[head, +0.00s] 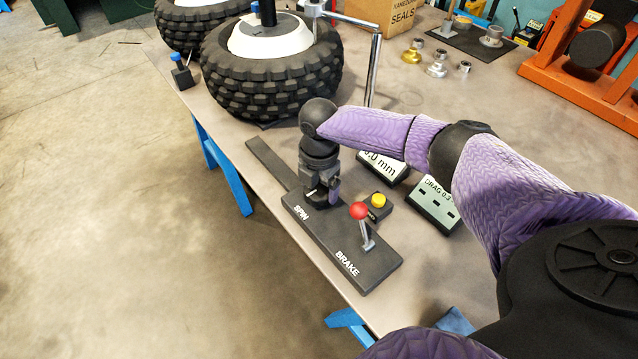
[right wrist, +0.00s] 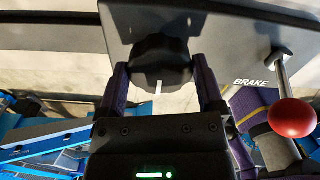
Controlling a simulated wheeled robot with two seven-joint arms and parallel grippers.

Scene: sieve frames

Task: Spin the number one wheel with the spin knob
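The black control box has a SPIN end and a BRAKE end (head: 335,245) and lies along the table's near edge. The dark ribbed spin knob (right wrist: 160,58) shows in the right wrist view with a white mark on its face. My right gripper (head: 322,192) points down at the SPIN end. Its two fingers lie against opposite sides of the knob, which is mostly hidden in the head view. A knobbly black tyre on a white hub (head: 270,80) stands beyond the box, with another wheel (head: 190,30) behind it. I cannot read a wheel number. My left gripper is not in view.
The red-tipped brake lever (head: 359,211) and a yellow button (head: 378,200) are close right of my gripper. Readout boxes (head: 434,205) lie under my right arm. A metal stand (head: 375,70) rises beside the tyre. Metal parts (head: 437,69) sit farther back.

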